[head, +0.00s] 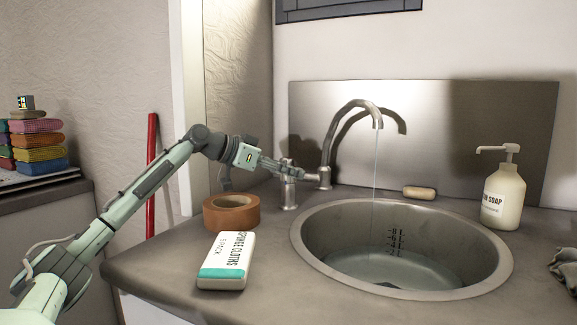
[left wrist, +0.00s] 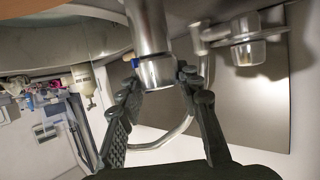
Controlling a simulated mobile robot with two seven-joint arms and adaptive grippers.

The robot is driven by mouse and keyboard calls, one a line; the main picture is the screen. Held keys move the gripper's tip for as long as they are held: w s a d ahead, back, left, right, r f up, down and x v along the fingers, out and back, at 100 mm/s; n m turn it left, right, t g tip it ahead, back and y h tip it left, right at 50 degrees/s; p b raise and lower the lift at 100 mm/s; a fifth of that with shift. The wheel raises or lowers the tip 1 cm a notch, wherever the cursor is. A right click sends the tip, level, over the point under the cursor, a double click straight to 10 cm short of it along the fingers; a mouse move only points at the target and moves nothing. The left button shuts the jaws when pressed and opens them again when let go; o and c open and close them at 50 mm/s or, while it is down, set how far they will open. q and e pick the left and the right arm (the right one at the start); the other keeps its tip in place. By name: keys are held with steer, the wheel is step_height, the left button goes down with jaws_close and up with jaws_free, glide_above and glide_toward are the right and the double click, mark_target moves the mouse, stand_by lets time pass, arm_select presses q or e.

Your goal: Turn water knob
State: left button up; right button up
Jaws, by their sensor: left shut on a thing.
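The water knob (head: 288,193) is a short metal post with a lever-like top, left of the curved faucet (head: 329,140). My left gripper (head: 291,170) reaches it from the left and is shut on its top. In the left wrist view the two dark fingers stand on either side of the metal knob (left wrist: 156,72), which has a small blue mark. The fingers partly hide the knob top in the head view. A thin stream of water (head: 375,170) runs from the spout into the sink. My right gripper is not in view.
The round metal sink (head: 302,232) holds some water. A roll of brown tape (head: 231,222) and a sponge cloth pack (head: 226,262) lie on the counter below my left forearm. A bar of soap (head: 419,193) and a soap bottle (head: 503,198) are at the right.

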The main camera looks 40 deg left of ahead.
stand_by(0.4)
arm_select(q)
steer(key=o, duration=1.2)
steer(key=v, duration=1.2)
